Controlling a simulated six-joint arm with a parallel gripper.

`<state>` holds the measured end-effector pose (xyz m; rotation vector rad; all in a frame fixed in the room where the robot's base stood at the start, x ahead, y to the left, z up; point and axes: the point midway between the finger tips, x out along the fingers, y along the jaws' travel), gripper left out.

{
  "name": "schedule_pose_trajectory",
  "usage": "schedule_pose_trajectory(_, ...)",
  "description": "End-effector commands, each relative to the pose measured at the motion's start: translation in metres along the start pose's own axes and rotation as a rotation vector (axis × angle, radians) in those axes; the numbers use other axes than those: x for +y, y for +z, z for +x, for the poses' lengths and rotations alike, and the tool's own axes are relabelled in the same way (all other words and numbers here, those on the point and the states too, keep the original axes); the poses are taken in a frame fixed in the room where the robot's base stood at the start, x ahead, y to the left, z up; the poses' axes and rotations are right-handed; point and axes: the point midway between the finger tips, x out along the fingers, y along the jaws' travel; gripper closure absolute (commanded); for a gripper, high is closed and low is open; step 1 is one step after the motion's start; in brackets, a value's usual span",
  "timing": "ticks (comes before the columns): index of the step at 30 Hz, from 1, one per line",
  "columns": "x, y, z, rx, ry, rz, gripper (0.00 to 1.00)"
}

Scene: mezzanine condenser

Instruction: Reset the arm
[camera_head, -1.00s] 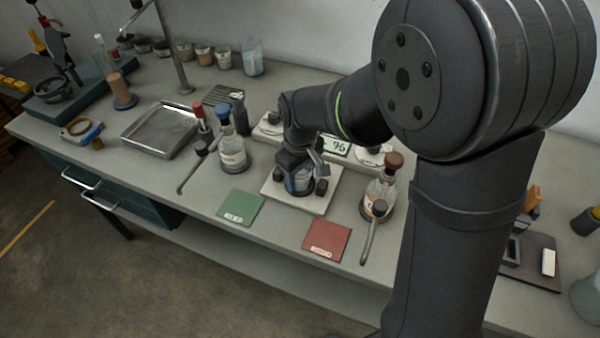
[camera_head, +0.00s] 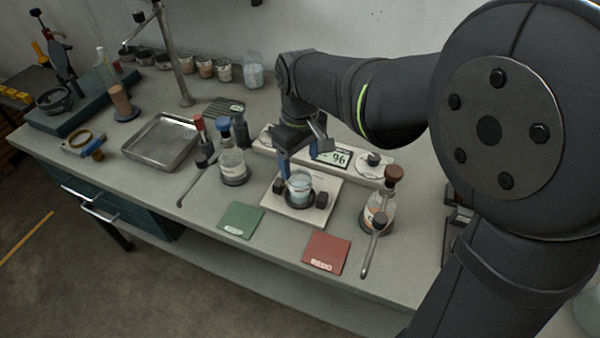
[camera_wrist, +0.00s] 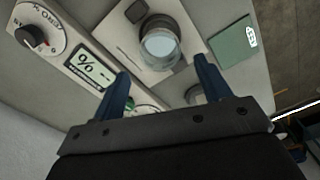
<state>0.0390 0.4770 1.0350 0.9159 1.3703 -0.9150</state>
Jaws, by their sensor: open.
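My gripper (camera_head: 303,164) is open and empty, held above and a little behind a small glass beaker (camera_head: 299,185) of pale liquid. The beaker stands upright in a dark ring holder on a white plate (camera_head: 318,206). In the wrist view my gripper (camera_wrist: 160,88) shows its two blue fingers spread apart, with nothing between them. The beaker (camera_wrist: 160,48) shows there beyond the fingertips, apart from them.
A panel with a display (camera_head: 336,158) and knobs lies behind the plate. A blue-capped bottle (camera_head: 232,160) stands left, a brown-capped bottle (camera_head: 379,212) right. A green pad (camera_head: 240,220) and a red pad (camera_head: 326,253) lie in front. A metal tray (camera_head: 163,141) is farther left.

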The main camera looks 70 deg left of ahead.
Motion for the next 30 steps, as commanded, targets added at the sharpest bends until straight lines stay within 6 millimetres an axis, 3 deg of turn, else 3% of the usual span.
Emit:
schedule_pose_trajectory(6, 0.0, 0.0, -0.02, 0.0, 0.0, 0.0, 0.3)
schedule_pose_trajectory(18, 0.0, 0.0, -0.019, -0.002, 0.0, 0.0, 0.3)
schedule_pose_trajectory(23, 0.0, 0.0, -0.005, -0.003, -0.001, 0.0, 0.3)
schedule_pose_trajectory(30, -0.001, 0.001, 0.041, -0.006, -0.003, 0.0, 0.3)
